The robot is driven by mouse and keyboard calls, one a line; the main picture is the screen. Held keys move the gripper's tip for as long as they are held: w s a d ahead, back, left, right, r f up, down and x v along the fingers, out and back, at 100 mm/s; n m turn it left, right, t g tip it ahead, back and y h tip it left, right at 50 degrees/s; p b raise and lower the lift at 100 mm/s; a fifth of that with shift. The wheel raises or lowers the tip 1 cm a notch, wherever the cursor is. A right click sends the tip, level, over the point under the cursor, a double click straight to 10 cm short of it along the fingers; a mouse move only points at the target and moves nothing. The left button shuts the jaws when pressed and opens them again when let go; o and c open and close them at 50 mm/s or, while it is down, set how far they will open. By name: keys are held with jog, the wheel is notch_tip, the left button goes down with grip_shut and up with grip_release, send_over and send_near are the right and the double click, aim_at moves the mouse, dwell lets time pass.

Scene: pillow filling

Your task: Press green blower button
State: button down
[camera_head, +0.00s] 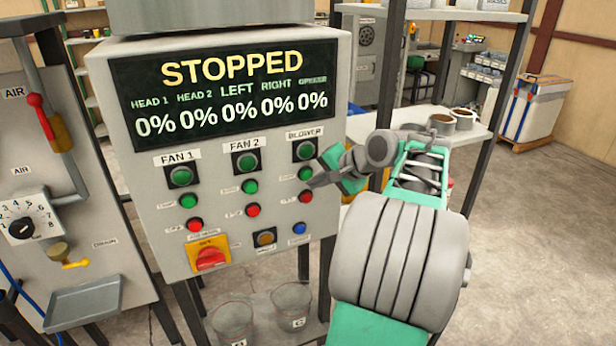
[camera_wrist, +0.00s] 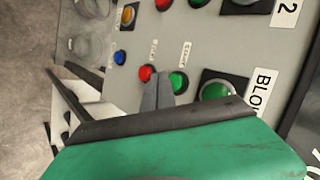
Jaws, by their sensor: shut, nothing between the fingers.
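The control panel's BLOWER column has a large green button (camera_head: 305,150) in a black square mount, a smaller green button (camera_head: 305,174) below it, and a red button (camera_head: 305,197) lowest. My gripper (camera_head: 312,183) is shut and empty, its tips pointing left at the panel near the small green and red buttons. In the wrist view, the fingertips (camera_wrist: 157,80) lie between the small green button (camera_wrist: 178,82) and the red button (camera_wrist: 147,73). The large green button also shows there (camera_wrist: 216,92). I cannot tell whether the tips touch the panel.
The display (camera_head: 230,95) reads STOPPED with all values 0%. FAN 1 (camera_head: 181,175) and FAN 2 (camera_head: 246,160) buttons are to the left. A red emergency knob (camera_head: 211,258), an amber button (camera_head: 265,238) and a blue button (camera_head: 299,228) sit below. Clear containers (camera_head: 291,300) stand under the panel.

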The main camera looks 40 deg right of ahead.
jog(key=shift+w+d+p, duration=0.15)
jog(key=shift+w+p, duration=0.3)
jog(key=shift+w+d+p, duration=0.1)
jog(key=shift+w+p, duration=0.3)
jog(key=shift+w, duration=0.05)
dwell(0.6)
dwell(0.3)
jog(key=shift+s+a, duration=0.25)
jog(key=shift+s, duration=0.6)
jog(key=s, duration=0.2)
jog(key=s+a, duration=0.1)
jog(key=s, duration=0.2)
jog(key=shift+a, duration=0.2)
jog(key=shift+w, duration=0.1)
